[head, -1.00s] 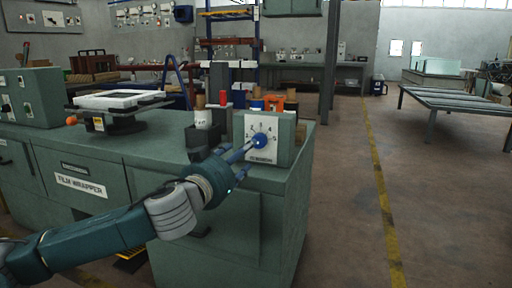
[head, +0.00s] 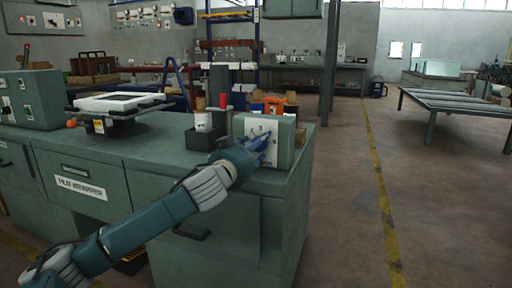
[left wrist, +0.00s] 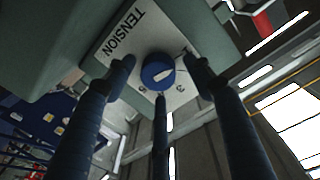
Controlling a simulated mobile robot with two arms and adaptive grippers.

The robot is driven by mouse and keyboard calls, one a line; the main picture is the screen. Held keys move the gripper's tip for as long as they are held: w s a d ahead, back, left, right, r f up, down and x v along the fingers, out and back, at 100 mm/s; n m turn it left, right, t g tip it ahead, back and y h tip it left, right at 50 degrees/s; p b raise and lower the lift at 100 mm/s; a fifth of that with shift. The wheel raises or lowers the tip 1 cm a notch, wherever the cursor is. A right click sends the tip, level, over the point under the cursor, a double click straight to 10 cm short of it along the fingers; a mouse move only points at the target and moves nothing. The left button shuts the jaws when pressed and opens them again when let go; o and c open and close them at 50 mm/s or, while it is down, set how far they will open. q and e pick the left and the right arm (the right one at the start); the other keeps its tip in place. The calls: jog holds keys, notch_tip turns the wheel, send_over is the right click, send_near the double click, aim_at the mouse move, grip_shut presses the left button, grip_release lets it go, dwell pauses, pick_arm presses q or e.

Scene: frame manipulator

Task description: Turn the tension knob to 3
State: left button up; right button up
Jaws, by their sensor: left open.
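The tension panel (head: 256,127) is a white plate on a green box at the counter's right end. My left gripper (head: 266,142) is at the panel and hides the knob in the head view. In the wrist view its open fingers (left wrist: 160,76) stand around the knob, with gaps at both sides. My right gripper is not in view.
A black holder (head: 203,137) with a white cylinder stands left of the panel. A film wrapping device (head: 118,104) sits farther left on the green counter (head: 165,143). Open floor (head: 345,200) lies to the right.

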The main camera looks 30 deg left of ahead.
pick_arm(q)
jog(key=c, duration=1.1)
jog(key=shift+r, duration=0.15)
